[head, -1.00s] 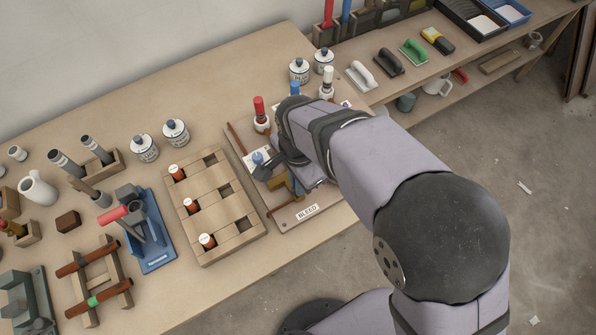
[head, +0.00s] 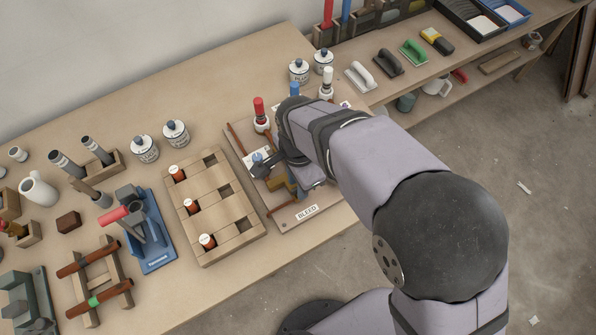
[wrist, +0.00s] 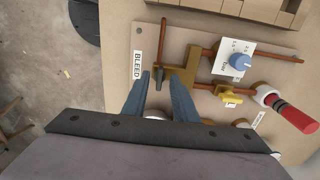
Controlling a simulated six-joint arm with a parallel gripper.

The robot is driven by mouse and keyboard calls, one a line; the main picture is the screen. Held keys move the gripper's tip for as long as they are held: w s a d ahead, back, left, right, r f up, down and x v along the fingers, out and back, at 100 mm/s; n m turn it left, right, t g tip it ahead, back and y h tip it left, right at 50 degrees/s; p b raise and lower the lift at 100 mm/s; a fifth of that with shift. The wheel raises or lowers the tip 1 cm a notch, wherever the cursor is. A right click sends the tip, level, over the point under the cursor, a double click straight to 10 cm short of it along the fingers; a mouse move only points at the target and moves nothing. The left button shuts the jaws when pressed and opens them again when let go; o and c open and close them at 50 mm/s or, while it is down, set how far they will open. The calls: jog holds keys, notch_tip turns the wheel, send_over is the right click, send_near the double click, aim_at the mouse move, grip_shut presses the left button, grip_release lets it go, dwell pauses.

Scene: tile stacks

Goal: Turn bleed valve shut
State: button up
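The bleed valve is a brass fitting (wrist: 178,78) beside the white BLEED label (wrist: 137,65) on the pipe board in the wrist view. A dark grey piece (wrist: 159,76) stands beside it at the end of a short copper pipe. My gripper (wrist: 161,76) has its two blue fingers apart, one on each side of this dark piece. I cannot tell whether they touch it. In the head view the brass (head: 289,187) shows in part beside my gripper, with the BLEED label (head: 307,213) at the board's front edge.
The board also carries a blue dial (wrist: 240,62), a small yellow valve (wrist: 229,96) and a red-handled fitting (wrist: 293,112). A wooden rack with white-and-red cartridges (head: 245,235) stands to the left. Cans (head: 299,70) stand behind the board.

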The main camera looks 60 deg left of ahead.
jog(key=shift+r+b, duration=0.75)
jog(key=shift+r, duration=2.95)
jog(key=w+d, duration=2)
jog(key=s+d+f, duration=0.1)
jog(key=d+f, duration=0.1)
jog(key=d, duration=1)
jog(key=s+d+f, duration=0.2)
jog(key=d, duration=1)
jog(key=shift+s+d+p, duration=0.3)
jog(key=shift+d, duration=0.05)
